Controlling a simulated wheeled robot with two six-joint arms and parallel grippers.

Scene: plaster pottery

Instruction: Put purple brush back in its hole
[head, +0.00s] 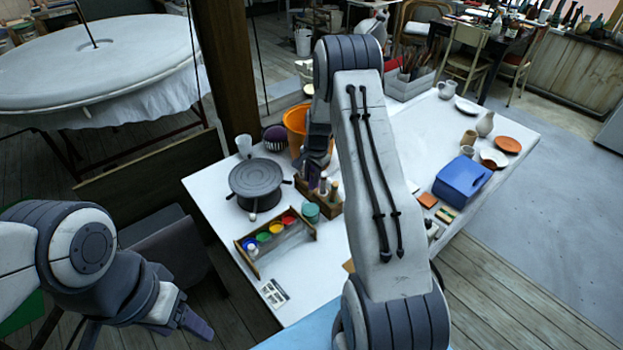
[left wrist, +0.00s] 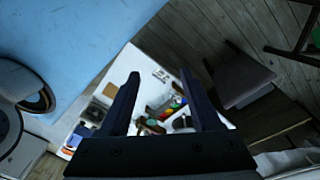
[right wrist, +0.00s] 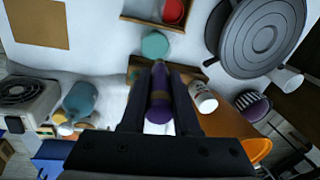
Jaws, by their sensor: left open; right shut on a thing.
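The purple brush (right wrist: 159,105) lies between the fingers of my right gripper (right wrist: 160,80), which is shut on it. Its far end is over the wooden brush block (right wrist: 136,70); I cannot tell whether it is in a hole. In the head view the wooden block (head: 330,203) stands on the white table with several upright handles, and my right gripper (head: 314,172) is above its back left, partly hidden by my arm. My left gripper (head: 195,322) is open and empty, off the table's front left edge; its fingers also show apart in the left wrist view (left wrist: 166,85).
A dark turntable (head: 256,182) stands left of the block, an orange bucket (head: 295,122) behind it. A paint-pot tray (head: 275,240) and a teal pot (head: 310,211) are in front. A blue box (head: 462,182) stands at the right. The table's front left is mostly clear.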

